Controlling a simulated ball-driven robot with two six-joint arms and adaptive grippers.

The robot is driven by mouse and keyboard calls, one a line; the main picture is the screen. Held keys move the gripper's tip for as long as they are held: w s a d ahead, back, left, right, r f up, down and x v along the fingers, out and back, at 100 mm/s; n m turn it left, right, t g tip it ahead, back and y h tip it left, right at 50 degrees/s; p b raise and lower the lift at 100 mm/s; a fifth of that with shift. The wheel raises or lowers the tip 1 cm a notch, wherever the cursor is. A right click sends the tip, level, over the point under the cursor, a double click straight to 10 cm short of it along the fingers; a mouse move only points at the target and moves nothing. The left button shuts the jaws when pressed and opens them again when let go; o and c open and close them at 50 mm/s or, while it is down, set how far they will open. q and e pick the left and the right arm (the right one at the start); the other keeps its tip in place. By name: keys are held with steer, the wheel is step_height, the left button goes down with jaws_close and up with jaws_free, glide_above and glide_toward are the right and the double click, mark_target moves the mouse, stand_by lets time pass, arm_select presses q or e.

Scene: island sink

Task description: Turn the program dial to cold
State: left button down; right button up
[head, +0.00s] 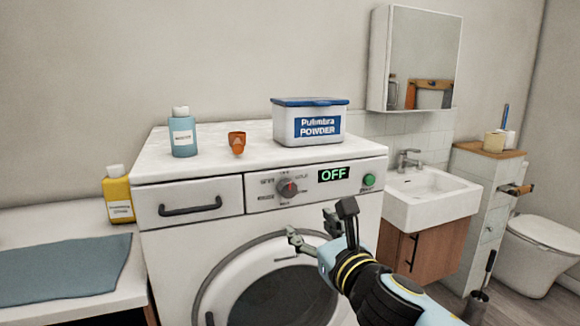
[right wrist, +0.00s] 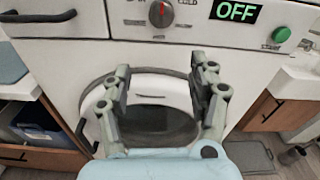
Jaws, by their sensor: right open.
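The program dial (head: 288,188) is a round grey knob with a red mark, on the front panel of the white washing machine (head: 165,245). In the right wrist view the dial (right wrist: 161,13) is at the top edge, its red mark pointing about upward. A COLD label (right wrist: 188,3) is up and to the right of it. The display (head: 333,174) reads OFF in green. My right gripper (head: 318,222) is open and empty, in front of the machine and below the dial, not touching it. In the right wrist view its two fingers (right wrist: 160,72) stand apart below the dial. My left gripper is out of view.
A green button (head: 369,180) is right of the display. A drawer handle (head: 190,206) is left of the dial. The round door (head: 220,285) is below; a sink (head: 430,200) is right.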

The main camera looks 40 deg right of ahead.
mark_target(290, 192)
steer(key=shift+n, duration=0.5)
steer(key=w+r, duration=0.1)
steer(key=w, duration=0.2)
steer(key=w+d+r, duration=0.1)
steer(key=w, duration=0.3)
steer(key=w+d, duration=0.1)
steer(key=w, duration=0.2)
steer(key=shift+w+d+r+p, duration=0.25)
steer(key=shift+w+r+p, duration=0.05)
steer(key=shift+r, duration=0.1)
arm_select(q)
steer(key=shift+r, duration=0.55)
arm_select(e)
steer(key=c, duration=1.1)
steer(key=shift+t, duration=0.3)
steer(key=shift+c, duration=0.2)
